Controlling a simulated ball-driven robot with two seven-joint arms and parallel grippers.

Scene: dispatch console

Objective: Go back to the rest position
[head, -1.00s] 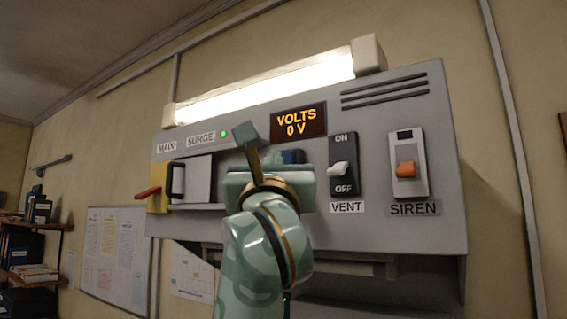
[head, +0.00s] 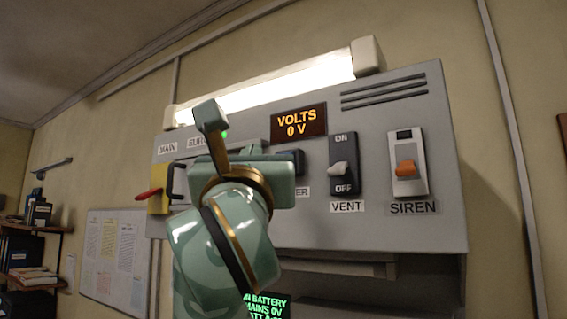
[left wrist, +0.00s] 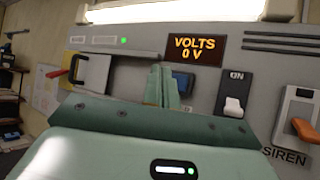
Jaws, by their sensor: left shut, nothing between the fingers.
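My left gripper (head: 250,152) is in front of the grey console panel (head: 440,215), apart from it as far as I can tell. In the head view its palm and wrist hide most of the fingers. In the left wrist view the gripper's two fingers (left wrist: 163,84) are together with nothing between them. They point at the panel, beside a blue switch (left wrist: 183,83). My right gripper is in neither view.
The panel carries a red lever (head: 150,193) on a yellow block, a VENT switch (head: 343,166), an orange SIREN switch (head: 405,168) and a display (head: 299,122) reading VOLTS 0 V. A screen with green text (head: 265,304) is partly hidden behind my arm.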

